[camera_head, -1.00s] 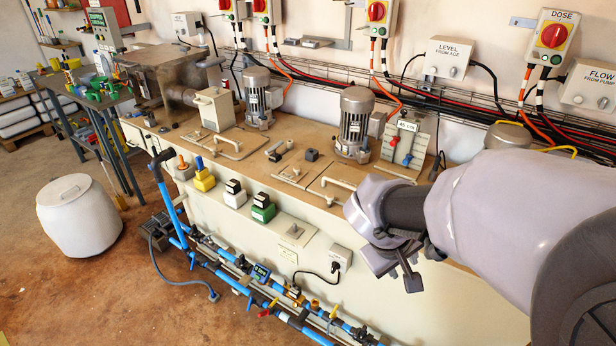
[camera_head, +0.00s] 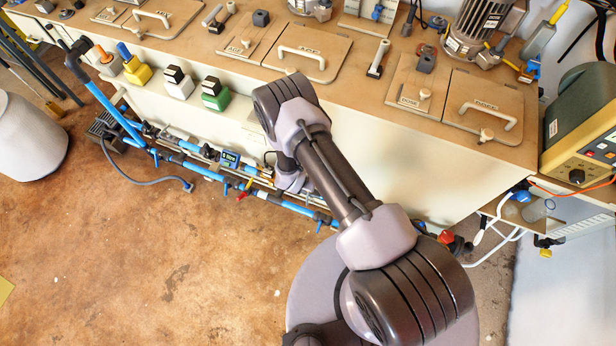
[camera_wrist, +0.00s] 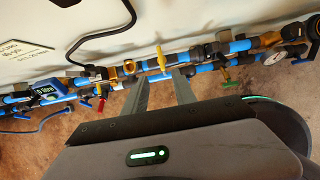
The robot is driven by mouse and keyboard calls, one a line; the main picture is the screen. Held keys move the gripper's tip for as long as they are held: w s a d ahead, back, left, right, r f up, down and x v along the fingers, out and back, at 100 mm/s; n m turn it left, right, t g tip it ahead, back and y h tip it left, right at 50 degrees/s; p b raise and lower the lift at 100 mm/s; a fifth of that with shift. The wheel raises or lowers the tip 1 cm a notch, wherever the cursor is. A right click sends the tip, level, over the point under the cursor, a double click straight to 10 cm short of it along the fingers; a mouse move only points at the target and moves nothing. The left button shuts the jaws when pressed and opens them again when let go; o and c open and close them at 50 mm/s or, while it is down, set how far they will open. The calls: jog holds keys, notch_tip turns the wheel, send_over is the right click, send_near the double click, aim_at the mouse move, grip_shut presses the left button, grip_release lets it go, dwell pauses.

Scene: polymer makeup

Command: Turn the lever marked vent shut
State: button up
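I cannot read a vent mark on any lever. Several small levers sit on the blue pipe run (camera_wrist: 205,68) low along the bench front. In the wrist view a yellow lever (camera_wrist: 161,60) stands ahead of and between my fingertips. A red lever (camera_wrist: 100,104) hangs to the left and a green lever (camera_wrist: 226,77) to the right. My gripper (camera_wrist: 160,77) is open, with its two fingers apart and nothing seen between them. In the head view the red lever (camera_head: 242,196) shows left of my arm, which hides my gripper and part of the pipes.
A blue display unit (camera_wrist: 46,91) sits on the pipes at left, and a round gauge (camera_wrist: 274,57) at right. A black cable (camera_wrist: 108,33) loops down the bench front. A white drum (camera_head: 30,140) stands at far left. The brown floor (camera_head: 150,270) before the pipes is mostly clear.

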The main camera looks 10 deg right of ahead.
jog(key=b+x, duration=0.7)
jog(key=x, duration=0.7)
jog(key=shift+s+f, duration=0.15)
jog(key=shift+f, duration=0.1)
jog(key=shift+c, duration=0.2)
grip_shut()
